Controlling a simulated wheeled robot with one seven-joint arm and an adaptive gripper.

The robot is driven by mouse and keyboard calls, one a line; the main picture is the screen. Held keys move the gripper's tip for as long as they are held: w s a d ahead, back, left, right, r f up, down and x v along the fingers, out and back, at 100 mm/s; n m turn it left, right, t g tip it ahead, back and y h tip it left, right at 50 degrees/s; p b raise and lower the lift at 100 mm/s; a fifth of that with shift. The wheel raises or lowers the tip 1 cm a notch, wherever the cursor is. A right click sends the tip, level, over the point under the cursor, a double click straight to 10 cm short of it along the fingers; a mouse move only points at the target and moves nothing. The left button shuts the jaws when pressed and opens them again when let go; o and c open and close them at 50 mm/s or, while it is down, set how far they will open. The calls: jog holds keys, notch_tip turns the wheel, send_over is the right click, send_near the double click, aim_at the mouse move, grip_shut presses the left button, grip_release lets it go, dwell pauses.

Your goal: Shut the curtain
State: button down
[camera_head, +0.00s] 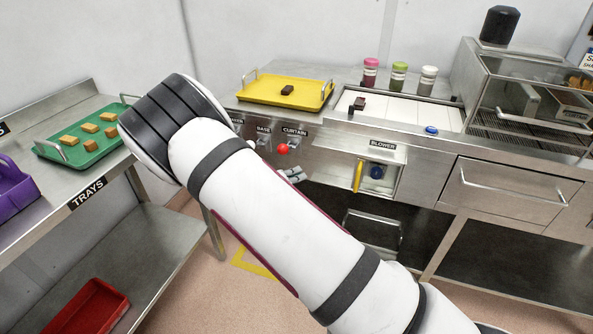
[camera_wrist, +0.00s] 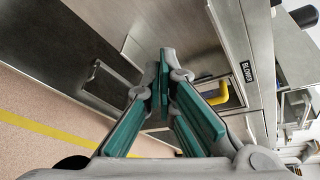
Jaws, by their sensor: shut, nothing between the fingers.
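The curtain control is a lever with a red ball knob (camera_head: 283,149) under the CURTAIN label (camera_head: 295,132) on the front panel, in the head view. I cannot tell which position it is in. My gripper (camera_head: 292,175) shows only in part past my arm, just below the red knob and apart from it in the picture. In the wrist view my gripper (camera_wrist: 165,75) is shut and empty, its teal pads together. The red knob does not show in the wrist view.
A yellow blower handle (camera_head: 357,175) is to the right and also shows in the wrist view (camera_wrist: 218,94). A yellow tray (camera_head: 255,92) stands above the panel. A tray table (camera_head: 92,193) with a green tray (camera_head: 88,157) is at left.

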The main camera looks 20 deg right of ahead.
jog(key=w+r+v, duration=0.1)
jog(key=r+v, duration=0.1)
jog(key=v, duration=0.7)
jog(key=shift+s+a+r+p, duration=0.2)
jog(key=shift+s+a+p, duration=0.05)
jog(key=shift+s+p, duration=0.1)
jog(key=shift+w, duration=0.1)
jog(key=s+d+r+m+g+y+p, duration=0.2)
jog(key=s+d+r+m+g, duration=0.3)
jog(key=s+r+m, duration=0.4)
jog(key=s+d+r+m+g+y+p, duration=0.1)
jog(key=s+d+r+m+g+y, duration=0.1)
jog(key=s+d+r+m, duration=0.55)
jog(key=s+a+r+m+y+p, duration=0.1)
jog(key=s+r+m+y, duration=0.1)
jog(key=s+r+m, duration=0.2)
jog(key=s+a+r+m+t+y+p, duration=0.1)
jog(key=s+a+r+m+y, duration=0.1)
jog(key=s+r+m, duration=0.3)
jog(key=s+a+r+m+t+y+p, duration=0.1)
jog(key=s+a+r+m+y, duration=0.1)
jog(key=s+m, duration=0.9)
jog(key=s+r+y, duration=0.1)
jog(key=s+r, duration=0.1)
jog(key=s, duration=0.1)
jog(key=shift+a+r+y, duration=0.15)
jog(key=shift+a+y, duration=0.1)
jog(key=shift+y, duration=0.05)
jog(key=shift+m, duration=0.25)
